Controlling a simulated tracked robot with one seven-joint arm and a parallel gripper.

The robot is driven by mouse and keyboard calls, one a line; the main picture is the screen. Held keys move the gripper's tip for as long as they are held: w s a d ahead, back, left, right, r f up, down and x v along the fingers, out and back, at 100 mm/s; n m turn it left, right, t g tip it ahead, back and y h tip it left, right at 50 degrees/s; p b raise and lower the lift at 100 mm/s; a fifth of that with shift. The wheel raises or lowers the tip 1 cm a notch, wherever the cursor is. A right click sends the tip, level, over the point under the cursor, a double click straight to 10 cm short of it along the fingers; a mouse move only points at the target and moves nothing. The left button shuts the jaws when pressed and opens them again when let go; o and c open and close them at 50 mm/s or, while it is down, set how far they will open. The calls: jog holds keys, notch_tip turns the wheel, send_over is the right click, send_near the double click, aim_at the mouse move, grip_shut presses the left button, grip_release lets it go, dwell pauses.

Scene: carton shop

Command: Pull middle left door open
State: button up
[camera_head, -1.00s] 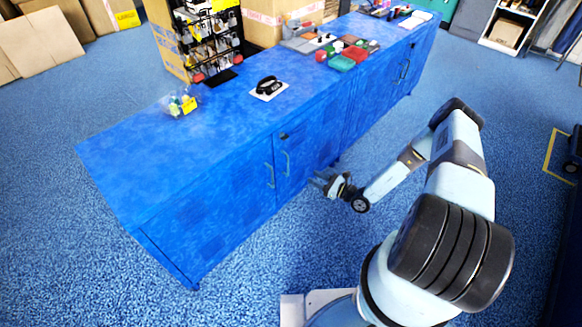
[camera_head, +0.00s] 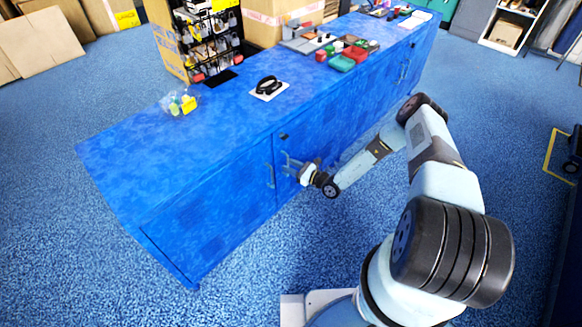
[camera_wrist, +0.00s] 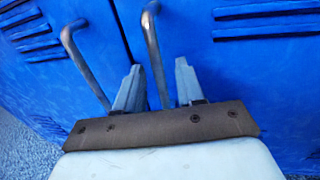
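The blue cabinet (camera_head: 205,205) has closed doors with upright bar handles. Two handles stand close together, one on each side of a door seam: the left handle (camera_head: 269,175) and the right handle (camera_wrist: 153,45). The left handle also shows in the wrist view (camera_wrist: 76,48). My gripper (camera_head: 290,166) is at the cabinet front, at the right handle. In the wrist view, my gripper's fingers (camera_wrist: 158,68) are apart, with the right handle's bar between them. They do not appear closed on it. The right-hand door (camera_wrist: 230,75) of this pair is shut and has vent slots.
On the cabinet top are a headset-like black item on a white card (camera_head: 269,88), a bag of small items (camera_head: 180,102), several coloured trays (camera_head: 342,63) and a display rack (camera_head: 212,40). The blue floor in front of the cabinet's left part is clear.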

jog(key=shift+c, duration=0.5)
grip_shut()
